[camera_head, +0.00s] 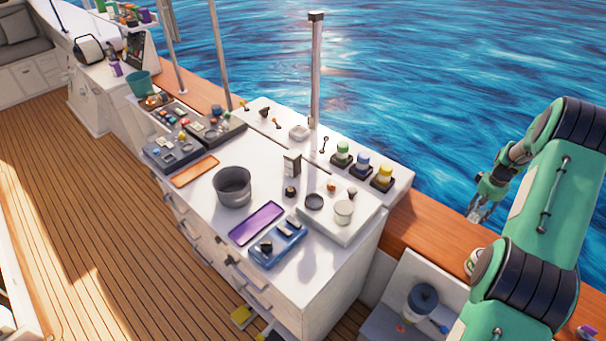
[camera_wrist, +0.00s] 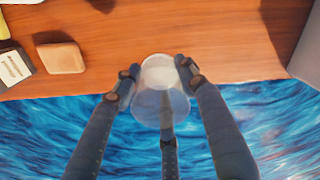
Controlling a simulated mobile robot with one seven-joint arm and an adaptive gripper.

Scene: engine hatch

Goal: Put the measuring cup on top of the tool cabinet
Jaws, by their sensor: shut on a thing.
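A clear, translucent measuring cup (camera_wrist: 160,104) is between the dark fingers of my gripper (camera_wrist: 160,82) in the wrist view. The fingers close around it from both sides, with a third finger below. In the head view my gripper (camera_head: 481,210) hangs at the right, over the wooden rail and the water, apart from the cabinet. The cup is too small to make out clearly there. The white tool cabinet (camera_head: 338,285), with drawers in its front, stands in the middle of the head view.
The cabinet top carries a grey pot (camera_head: 232,187), a purple tray (camera_head: 256,224), a blue organizer (camera_head: 278,244), a raised white board with small cups, and several capped jars at the back. Small bare patches lie between them. A metal post (camera_head: 316,75) rises behind.

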